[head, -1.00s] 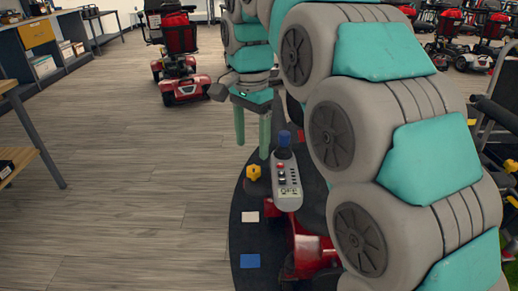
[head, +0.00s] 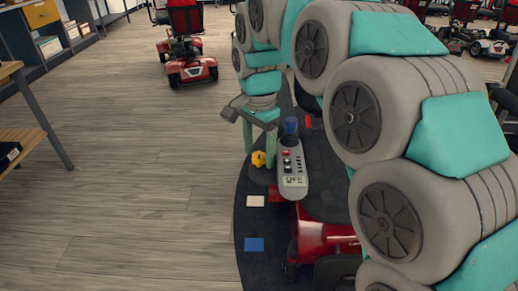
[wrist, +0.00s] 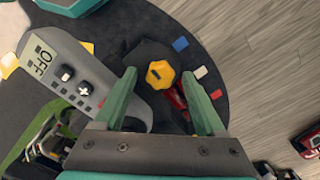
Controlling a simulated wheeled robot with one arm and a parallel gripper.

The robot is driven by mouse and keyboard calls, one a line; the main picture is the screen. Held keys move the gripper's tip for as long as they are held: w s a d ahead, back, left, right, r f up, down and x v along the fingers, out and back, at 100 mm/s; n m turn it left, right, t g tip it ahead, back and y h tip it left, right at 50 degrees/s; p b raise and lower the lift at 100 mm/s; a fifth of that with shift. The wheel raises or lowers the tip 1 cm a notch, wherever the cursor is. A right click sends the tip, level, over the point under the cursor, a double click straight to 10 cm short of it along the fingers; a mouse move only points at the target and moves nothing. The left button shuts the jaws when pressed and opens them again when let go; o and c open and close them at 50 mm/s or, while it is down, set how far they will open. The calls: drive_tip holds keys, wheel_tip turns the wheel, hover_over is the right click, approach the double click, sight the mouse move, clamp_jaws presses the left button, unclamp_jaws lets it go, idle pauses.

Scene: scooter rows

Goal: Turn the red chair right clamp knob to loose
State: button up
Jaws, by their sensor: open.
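The yellow lobed clamp knob (head: 258,159) sits on a dark mount beside the grey control box (head: 293,182) of the red chair (head: 325,238). My gripper (head: 259,154) is open above it, fingers pointing down. In the wrist view the knob (wrist: 160,74) shows between the two fingertips of my gripper (wrist: 159,75), with gaps on both sides. Whether the tips reach down to the knob's height is hard to tell. The control box (wrist: 75,80) lies left of the fingers in the wrist view; its display reads OFF.
White (head: 255,201) and blue (head: 254,244) patches lie on the dark mat. Another red scooter (head: 187,65) stands behind. A shelf (head: 28,135) is at left; the wood floor between is clear.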

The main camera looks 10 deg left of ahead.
clamp_jaws()
idle(0.7)
